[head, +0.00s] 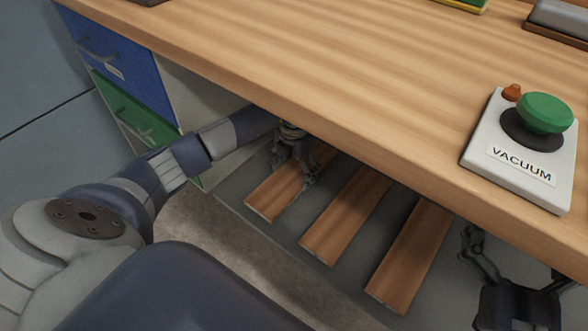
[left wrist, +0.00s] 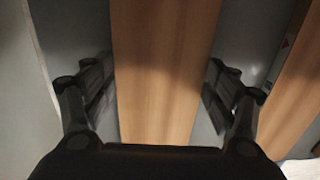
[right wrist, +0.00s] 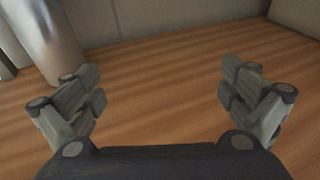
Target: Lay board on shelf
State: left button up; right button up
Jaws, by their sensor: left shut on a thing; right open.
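Three wooden boards lie side by side on a grey shelf (head: 288,230) under the bench top. My left gripper (head: 295,174) reaches in under the bench edge and is shut across the left board (head: 268,203). In the left wrist view the left gripper (left wrist: 160,88) has one finger at each long edge of this board (left wrist: 163,45). The board lies flat at shelf level; its far end is hidden under the bench in the head view. The middle board (head: 345,215) and right board (head: 410,258) lie apart from it. My right gripper (right wrist: 164,88) is open and empty.
The wooden bench top (head: 300,60) overhangs the shelf. On it stands a white vacuum box (head: 478,150) with a green button (head: 545,112). Blue (head: 115,58) and green (head: 130,110) drawers are at the left. A metal cylinder (right wrist: 48,40) stands near the right gripper.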

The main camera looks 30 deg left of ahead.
pick_arm(q)
jog(key=o, duration=1.3)
jog(key=shift+r, duration=0.1)
